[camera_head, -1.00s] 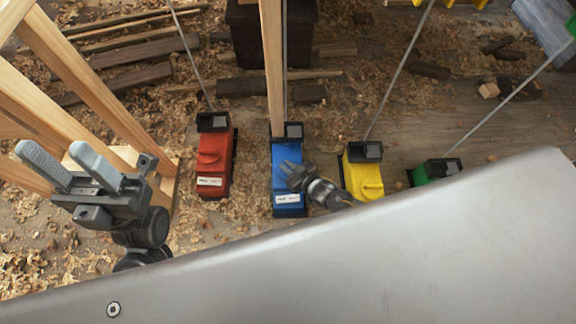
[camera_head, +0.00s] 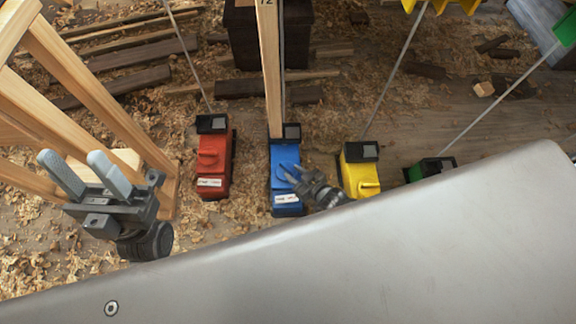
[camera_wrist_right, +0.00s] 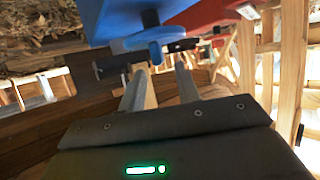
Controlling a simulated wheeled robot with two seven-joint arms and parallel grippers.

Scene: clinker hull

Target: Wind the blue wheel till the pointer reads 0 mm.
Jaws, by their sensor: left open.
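The wheel also shows in the right wrist view (camera_wrist_right: 150,40), just beyond the fingertips. My right gripper (camera_head: 291,175) is at the wheel; in the right wrist view its fingers (camera_wrist_right: 160,72) are apart, with the wheel's small knob near the gap. I cannot tell whether they touch it. My left gripper (camera_head: 78,165) is open and empty at the left. A wooden scale post (camera_head: 271,70) marked 12 rises behind the blue box. No pointer reading is legible.
A red box (camera_head: 213,175) stands left of the blue one, a yellow box (camera_head: 360,175) close on its right, and a green box (camera_head: 430,168) further right. Wooden frame beams (camera_head: 100,100) stand near my left gripper. A large grey panel (camera_head: 380,260) covers the foreground.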

